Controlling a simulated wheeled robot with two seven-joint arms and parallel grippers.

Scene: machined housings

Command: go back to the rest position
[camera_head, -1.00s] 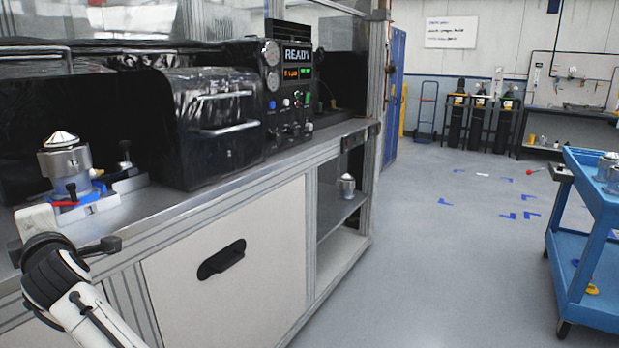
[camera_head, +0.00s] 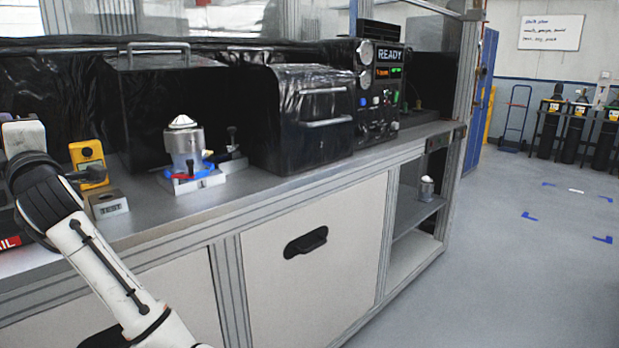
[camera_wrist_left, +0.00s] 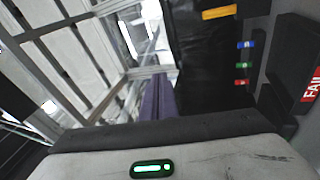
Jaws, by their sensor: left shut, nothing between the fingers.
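My left arm comes up from the lower left of the head view. The white body of my left gripper (camera_head: 24,137) is at the left edge, in front of the bench, with its fingers hidden. In the left wrist view its two purple-grey fingers (camera_wrist_left: 158,92) lie together, shut and empty, beyond the gripper body with its green light. They touch nothing that I can see. My right gripper is in no view.
A metal housing (camera_head: 184,140) stands in a blue-and-white fixture on the bench (camera_head: 290,176). A yellow device (camera_head: 89,163) and a small grey block (camera_head: 109,204) stand near my gripper. Black machines line the back. Another housing (camera_head: 426,188) is on a lower shelf.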

